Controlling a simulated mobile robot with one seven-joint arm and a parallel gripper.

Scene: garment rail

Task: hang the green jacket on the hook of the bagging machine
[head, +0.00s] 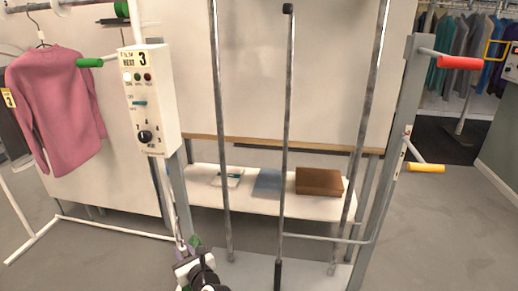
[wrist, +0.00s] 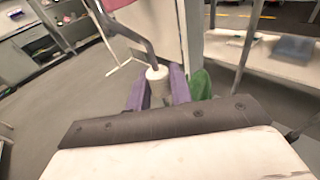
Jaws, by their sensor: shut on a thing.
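My gripper (wrist: 158,92) has purple fingers shut on the pale neck (wrist: 157,74) of what looks like a hanger, with a grey rod rising from it. Green cloth (wrist: 200,84), seemingly the green jacket, shows just right of the fingers; most of it is hidden. In the head view my gripper (head: 190,246) is low, below the control box, with a bit of green beside it. The bagging machine has a white control box (head: 148,98) and tall grey posts (head: 390,190). I cannot make out its hook clearly.
A pink sweater (head: 58,105) hangs on a rail at left. Green (head: 90,62), red (head: 460,62) and yellow (head: 426,167) grips stick out from the machine. A low white shelf (head: 210,197) bears a brown box (head: 318,181). Open floor lies at right.

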